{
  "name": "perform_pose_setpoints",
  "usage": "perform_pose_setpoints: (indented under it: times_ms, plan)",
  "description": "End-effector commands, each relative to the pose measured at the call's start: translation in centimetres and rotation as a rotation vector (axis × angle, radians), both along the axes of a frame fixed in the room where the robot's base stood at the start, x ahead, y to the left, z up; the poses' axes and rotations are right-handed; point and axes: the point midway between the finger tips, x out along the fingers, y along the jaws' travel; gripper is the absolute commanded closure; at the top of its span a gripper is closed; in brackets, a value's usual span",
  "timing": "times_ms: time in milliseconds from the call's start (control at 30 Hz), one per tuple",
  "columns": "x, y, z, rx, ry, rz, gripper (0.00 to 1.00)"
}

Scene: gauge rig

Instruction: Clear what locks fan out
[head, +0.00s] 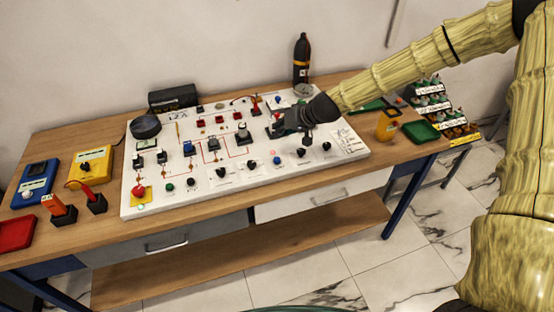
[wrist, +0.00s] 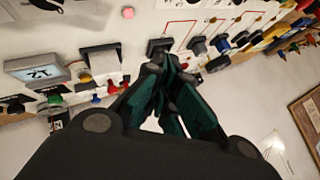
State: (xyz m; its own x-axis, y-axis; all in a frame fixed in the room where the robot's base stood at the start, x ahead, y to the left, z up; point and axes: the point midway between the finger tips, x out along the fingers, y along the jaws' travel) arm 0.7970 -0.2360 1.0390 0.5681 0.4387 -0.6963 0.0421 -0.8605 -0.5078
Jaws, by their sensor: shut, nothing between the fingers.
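A white rig panel (head: 240,182) lies on the wooden bench, carrying knobs, switches, lamps and red circuit lines. No label for a fan, and nothing plainly locking it, can be read in either view. My gripper (head: 277,131) is over the panel's right part, low above its controls; it hides some of them. In the wrist view my gripper (wrist: 163,68) is shut and empty, its dark green finger pads together. A black switch (wrist: 158,46) shows just beyond the fingertips; I cannot tell whether they touch. A red mushroom button (head: 139,190) sits on a yellow plate at the panel's front left.
A black cylinder (head: 301,60) stands upright behind the panel. Blue (head: 36,184) and yellow (head: 90,167) meters and a red tray (head: 16,233) are at the left. The bench's front strip is mostly clear.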

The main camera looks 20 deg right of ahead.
Motion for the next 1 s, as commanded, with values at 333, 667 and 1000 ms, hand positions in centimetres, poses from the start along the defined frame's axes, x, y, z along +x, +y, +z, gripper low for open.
perform_pose_setpoints:
  times_ms: [333, 667, 1000]
  plan:
    - [-0.1, 0.0, -3.8, 0.001, 0.002, -0.001, 1.00]
    - [0.0, 0.0, -7.4, -0.001, 0.000, -0.001, 1.00]
    - [0.0, 0.0, -8.3, 0.000, 0.000, 0.000, 1.00]
